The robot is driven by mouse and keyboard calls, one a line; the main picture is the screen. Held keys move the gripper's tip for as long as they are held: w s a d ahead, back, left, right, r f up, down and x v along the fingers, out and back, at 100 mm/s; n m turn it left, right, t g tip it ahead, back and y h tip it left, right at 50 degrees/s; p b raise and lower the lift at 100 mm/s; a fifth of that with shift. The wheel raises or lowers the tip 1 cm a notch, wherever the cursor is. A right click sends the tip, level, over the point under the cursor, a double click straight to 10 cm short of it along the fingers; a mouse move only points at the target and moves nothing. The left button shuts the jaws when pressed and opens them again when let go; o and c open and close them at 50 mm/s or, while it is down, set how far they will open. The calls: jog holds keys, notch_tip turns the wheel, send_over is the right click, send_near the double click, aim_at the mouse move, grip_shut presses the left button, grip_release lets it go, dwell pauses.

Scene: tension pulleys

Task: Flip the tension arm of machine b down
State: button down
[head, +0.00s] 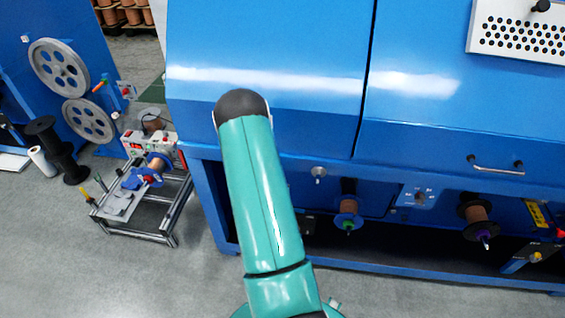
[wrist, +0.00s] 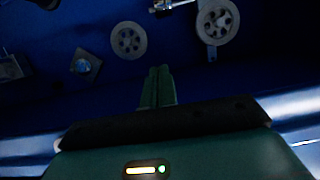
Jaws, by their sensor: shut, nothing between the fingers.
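My gripper (wrist: 157,88) shows in the wrist view with its two green fingers together and nothing between them. It points into the dark blue interior of a machine. Beyond the fingertips are a grey spoked pulley (wrist: 128,40), up and to the left, and a second pulley (wrist: 217,22), up and to the right. A short light strip (wrist: 212,52) hangs below the right pulley. I cannot tell whether it is the tension arm. The fingers appear apart from both pulleys. In the head view my gripper is hidden behind my arm and the big blue machine (head: 265,55).
A diamond-shaped plate with a knob (wrist: 86,65) is left of the fingers. A shiny metal part (wrist: 172,5) is at the top.

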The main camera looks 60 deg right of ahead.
jog(key=a+f+x, duration=0.1)
jog(key=f+x, duration=0.1)
jog(key=x, duration=1.7)
jog(key=shift+d+f, duration=0.25)
jog(key=shift+f, duration=0.1)
notch_tip(320, 180, down, 16)
jog(key=shift+f, duration=0.2)
jog(key=shift+r, duration=0.15)
